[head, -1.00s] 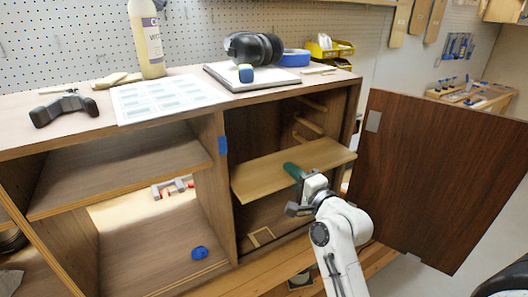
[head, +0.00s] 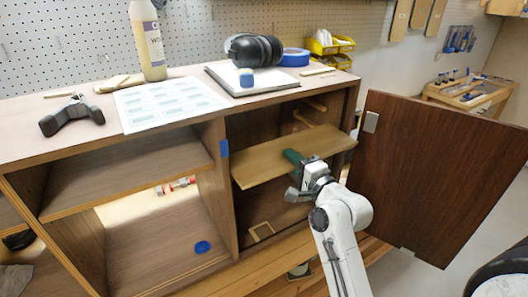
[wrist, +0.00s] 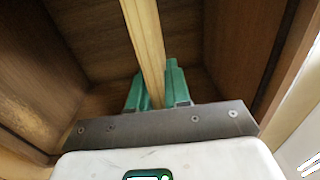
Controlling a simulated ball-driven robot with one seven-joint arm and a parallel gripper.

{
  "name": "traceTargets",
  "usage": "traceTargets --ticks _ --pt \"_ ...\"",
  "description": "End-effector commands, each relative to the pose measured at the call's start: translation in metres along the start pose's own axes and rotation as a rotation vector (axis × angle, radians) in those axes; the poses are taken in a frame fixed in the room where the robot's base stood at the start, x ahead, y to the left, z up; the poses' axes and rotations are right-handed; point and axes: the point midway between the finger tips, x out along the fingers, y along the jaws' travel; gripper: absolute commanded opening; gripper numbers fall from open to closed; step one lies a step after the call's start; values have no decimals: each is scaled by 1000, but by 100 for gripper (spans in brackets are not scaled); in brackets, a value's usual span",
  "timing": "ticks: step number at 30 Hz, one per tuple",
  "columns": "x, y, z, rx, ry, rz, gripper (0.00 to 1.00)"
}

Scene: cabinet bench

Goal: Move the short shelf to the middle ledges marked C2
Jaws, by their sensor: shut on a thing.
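The short shelf (head: 268,161) is a pale wooden board. It spans the front of the open right-hand cabinet bay in the head view, slightly tilted, its right end close to the bay's right side. My gripper (head: 292,158), with green fingers, is shut on its front edge, right of the middle. In the wrist view the shelf (wrist: 146,35) is seen edge-on between the green fingers (wrist: 154,88). Wooden ledges (head: 304,119) show inside the bay above the board.
The dark cabinet door (head: 440,180) stands open at the right. A divider (head: 217,190) with blue tape borders the bay at the left. Ear defenders (head: 255,50) and a bottle (head: 147,40) stand on top.

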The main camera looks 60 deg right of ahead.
Motion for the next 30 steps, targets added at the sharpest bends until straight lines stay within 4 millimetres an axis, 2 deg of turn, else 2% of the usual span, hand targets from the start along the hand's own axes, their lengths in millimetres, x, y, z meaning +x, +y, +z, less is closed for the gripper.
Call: traceTargets --ticks 8,30 --pt "2 -1 0 -1 0 -3 0" --pt "28 0 0 -1 -1 -4 0"
